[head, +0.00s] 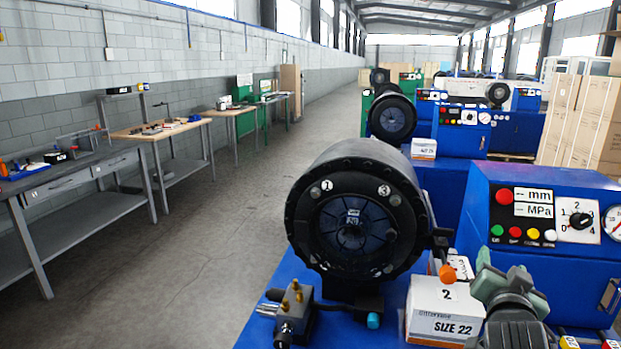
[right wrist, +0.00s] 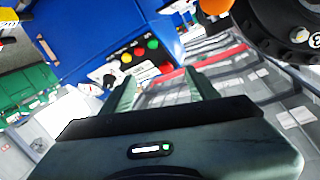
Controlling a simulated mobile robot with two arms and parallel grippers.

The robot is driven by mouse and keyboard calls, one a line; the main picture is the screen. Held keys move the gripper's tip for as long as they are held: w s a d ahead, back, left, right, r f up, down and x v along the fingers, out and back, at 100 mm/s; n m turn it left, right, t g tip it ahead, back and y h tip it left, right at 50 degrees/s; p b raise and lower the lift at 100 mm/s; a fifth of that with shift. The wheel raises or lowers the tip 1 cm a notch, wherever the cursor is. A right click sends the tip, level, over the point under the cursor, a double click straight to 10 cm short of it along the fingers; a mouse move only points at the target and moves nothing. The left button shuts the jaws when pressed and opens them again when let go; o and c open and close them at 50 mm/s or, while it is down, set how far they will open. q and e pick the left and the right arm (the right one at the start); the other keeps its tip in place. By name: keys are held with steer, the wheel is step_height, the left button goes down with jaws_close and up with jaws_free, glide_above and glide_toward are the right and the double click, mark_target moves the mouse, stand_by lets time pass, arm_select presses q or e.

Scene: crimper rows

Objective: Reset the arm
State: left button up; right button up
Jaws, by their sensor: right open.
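My right gripper (head: 501,268) is in the lower right of the head view, in front of the blue control cabinet (head: 470,210). It is just right of a white box (head: 440,318) marked "SIZE 22". In the right wrist view its two fingers (right wrist: 163,88) stand apart with nothing held between them. The black round crimper head (head: 352,217) stands left of the gripper, apart from it. My left gripper is not in view.
An orange knob (head: 447,273) is close left of my right gripper. A small valve block (head: 292,315) sits on the blue base at the front. Workbenches (head: 75,175) line the left wall. The grey floor (head: 190,260) between is clear. More crimpers (head: 393,118) stand behind.

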steer(key=s+a+f+n+g+y, duration=0.1)
steer(key=s+a+f+n+g, duration=0.2)
steer(key=f, duration=0.4)
steer(key=s+a+f+n+y, duration=0.1)
steer(key=s+a+f+y, duration=0.1)
steer(key=s+f, duration=0.4)
steer(key=s+a+f+n+g+y, duration=0.1)
steer(key=s+a+f+n+g, duration=0.15)
steer(key=f, duration=0.55)
steer(key=s+a+f+n+g+y, duration=0.2)
steer(key=s+a+f+g, duration=0.3)
steer(key=s, duration=0.6)
steer(key=s+a+f+n+g+y, duration=0.1)
steer(key=s+a+f+n+y, duration=0.15)
steer(key=s+f, duration=0.55)
steer(key=s+a+f+g, duration=0.1)
steer(key=s+f, duration=0.2)
steer(key=f, duration=1)
steer(key=s+f, duration=0.2)
steer(key=f, duration=1.2)
steer(key=s+d+f+g, duration=0.1)
steer(key=s+d+f, duration=0.2)
steer(key=s+f, duration=1.1)
steer(key=shift+s+h, duration=0.45)
steer(key=shift+s, duration=0.45)
steer(key=shift+g, duration=0.25)
